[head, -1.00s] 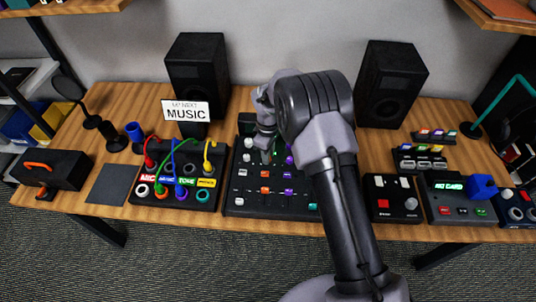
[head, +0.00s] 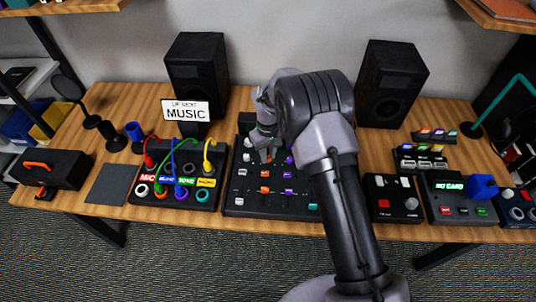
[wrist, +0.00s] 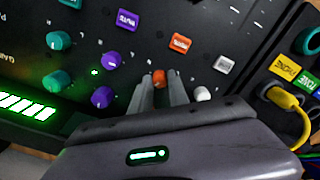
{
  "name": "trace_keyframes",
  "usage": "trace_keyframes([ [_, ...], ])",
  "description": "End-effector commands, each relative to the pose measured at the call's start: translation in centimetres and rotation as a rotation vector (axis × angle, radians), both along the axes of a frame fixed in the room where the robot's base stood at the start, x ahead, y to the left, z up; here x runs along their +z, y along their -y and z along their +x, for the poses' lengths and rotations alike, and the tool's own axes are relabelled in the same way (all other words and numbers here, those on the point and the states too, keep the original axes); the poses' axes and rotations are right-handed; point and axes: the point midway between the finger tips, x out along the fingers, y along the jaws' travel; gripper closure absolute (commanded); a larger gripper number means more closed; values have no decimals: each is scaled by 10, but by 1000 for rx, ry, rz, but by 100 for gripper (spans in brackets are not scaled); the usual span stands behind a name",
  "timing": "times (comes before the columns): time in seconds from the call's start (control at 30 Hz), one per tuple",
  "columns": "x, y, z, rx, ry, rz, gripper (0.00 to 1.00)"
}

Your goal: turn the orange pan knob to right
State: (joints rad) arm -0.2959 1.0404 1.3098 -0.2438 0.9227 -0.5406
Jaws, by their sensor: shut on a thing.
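The orange pan knob (wrist: 159,77) stands on the black mixer panel (wrist: 135,45), with my gripper (wrist: 161,83) shut on it. One finger is on each side of the knob, and its top shows between the fingertips. Its pointer mark is too small to read. In the head view my gripper (head: 265,147) is over the upper part of the mixer (head: 262,208), and the arm hides the knob and much of the mixer's right side.
A white knob (wrist: 202,93) is close to the right finger, and purple knobs (wrist: 103,97) are to the left. Orange, purple and white buttons lie beyond. A patch box (head: 150,198) with coloured cables stands left of the mixer; a yellow plug (wrist: 285,100) shows at the right.

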Motion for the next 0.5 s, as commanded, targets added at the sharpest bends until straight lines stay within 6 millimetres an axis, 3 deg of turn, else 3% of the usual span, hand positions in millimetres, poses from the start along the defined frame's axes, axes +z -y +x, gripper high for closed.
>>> trace_keyframes([
  [0.5,-1,0,0,-484,1,0,100],
])
